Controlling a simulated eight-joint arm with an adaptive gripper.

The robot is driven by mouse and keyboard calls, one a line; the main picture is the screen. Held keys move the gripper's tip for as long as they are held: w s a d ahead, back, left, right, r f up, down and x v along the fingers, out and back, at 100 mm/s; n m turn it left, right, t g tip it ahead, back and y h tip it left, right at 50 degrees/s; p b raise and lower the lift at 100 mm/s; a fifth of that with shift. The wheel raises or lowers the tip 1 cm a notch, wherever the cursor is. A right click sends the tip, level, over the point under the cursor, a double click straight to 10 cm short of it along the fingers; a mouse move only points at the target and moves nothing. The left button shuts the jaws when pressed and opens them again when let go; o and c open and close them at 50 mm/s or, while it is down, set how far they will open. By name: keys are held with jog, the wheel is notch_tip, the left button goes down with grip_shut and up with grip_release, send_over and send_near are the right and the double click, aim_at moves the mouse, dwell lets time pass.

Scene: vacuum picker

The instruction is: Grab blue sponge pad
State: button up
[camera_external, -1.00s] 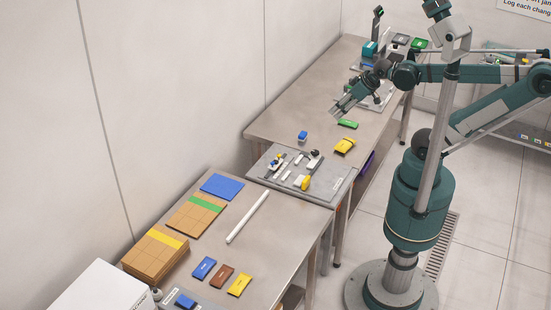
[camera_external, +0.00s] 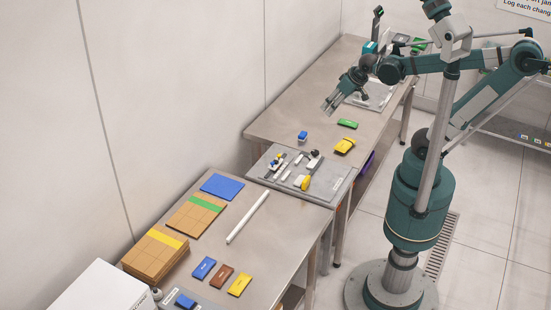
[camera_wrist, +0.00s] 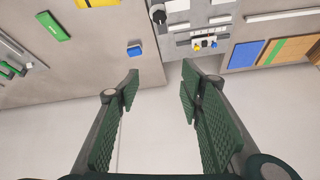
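A small blue block with a pale lower edge (camera_external: 302,136) sits on the far table. It also shows in the wrist view (camera_wrist: 134,48), ahead of the fingers and left of centre. A flat blue pad (camera_external: 204,267) lies on the near table beside a brown pad (camera_external: 222,276) and a yellow pad (camera_external: 240,285). I cannot tell for certain which blue thing is the sponge pad. My gripper (camera_external: 328,107) is above the far table, behind the small blue block and apart from it. Its fingers (camera_wrist: 160,82) are spread wide with nothing between them.
A green pad (camera_external: 347,124) and a yellow item (camera_external: 344,146) lie near the small blue block. A grey tray with small parts (camera_external: 328,190) bridges the tables. A blue sheet (camera_external: 222,186), cardboard stacks (camera_external: 150,262) and a white rod (camera_external: 248,217) occupy the near table.

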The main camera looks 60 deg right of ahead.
jog(key=w+d+f+m+g+h, duration=0.1)
jog(key=w+d+f+m, duration=0.15)
jog(key=w, duration=0.35)
jog(key=w+d+f+m+g+h, duration=0.1)
jog(key=w+d+f+m+g, duration=0.1)
jog(key=w+f+m, duration=0.25)
jog(key=m+g+h, duration=0.2)
jog(key=m+g, duration=0.1)
jog(key=m, duration=0.5)
send_near(301, 135)
jog(key=shift+s+d+f+p, duration=0.1)
jog(key=shift+d+f+p, duration=0.2)
jog(key=shift+f+p, duration=0.1)
jog(key=shift+x, duration=1.3)
jog(key=shift+b+x, duration=0.55)
jog(key=shift+x, duration=2.05)
jog(key=shift+d, duration=0.1)
